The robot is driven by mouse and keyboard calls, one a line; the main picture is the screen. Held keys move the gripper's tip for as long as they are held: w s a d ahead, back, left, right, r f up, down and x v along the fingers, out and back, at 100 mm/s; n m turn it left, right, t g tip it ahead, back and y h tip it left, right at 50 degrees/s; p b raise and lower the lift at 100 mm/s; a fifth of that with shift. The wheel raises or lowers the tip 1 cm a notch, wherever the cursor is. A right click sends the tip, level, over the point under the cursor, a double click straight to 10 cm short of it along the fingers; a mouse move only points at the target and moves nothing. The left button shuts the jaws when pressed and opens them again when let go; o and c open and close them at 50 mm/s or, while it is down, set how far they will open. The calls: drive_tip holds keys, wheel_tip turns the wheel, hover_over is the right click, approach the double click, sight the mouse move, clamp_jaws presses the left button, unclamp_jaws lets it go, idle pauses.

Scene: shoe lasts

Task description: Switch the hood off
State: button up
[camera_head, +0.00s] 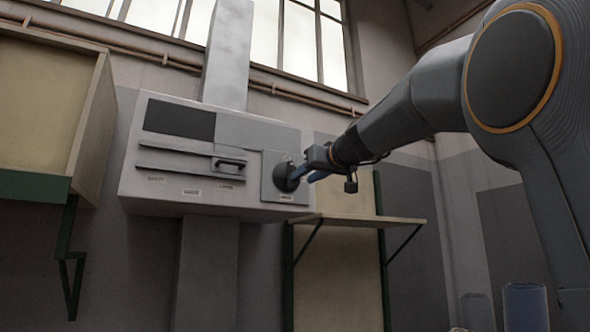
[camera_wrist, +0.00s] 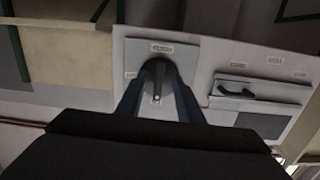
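The hood (camera_head: 140,178) is a pale grey box on the wall, with a metal duct rising from its top. A dark round knob (camera_head: 283,176) sits on a grey panel at its right end. In the wrist view the knob (camera_wrist: 161,73) has a raised ridge with a small white mark at the lower end. My gripper (camera_head: 303,173) is at the knob. Its two fingers, also in the wrist view (camera_wrist: 160,88), stand apart on either side of the knob. Whether they touch it is not clear. The label beside the knob is too small to read.
A drawer-like panel with a dark handle (camera_head: 230,162) is left of the knob. A shelf (camera_head: 350,220) on green brackets is just below my gripper. A cabinet (camera_head: 38,105) hangs at left. Blue-grey cylinders (camera_head: 525,306) stand at lower right.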

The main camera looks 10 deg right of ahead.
approach(292, 170)
drive_tip(key=shift+t, duration=0.4)
drive_tip(key=shift+f+p+x, duration=0.15)
drive_tip(key=shift+p+x, duration=0.95)
drive_tip(key=shift+x, duration=0.9)
drive_tip(key=shift+f+p+x, duration=0.2)
drive_tip(key=shift+p+x, duration=0.85)
drive_tip(key=shift+x, duration=0.95)
drive_tip(key=shift+a, duration=0.1)
drive_tip(key=shift+c, duration=0.6)
clamp_jaws()
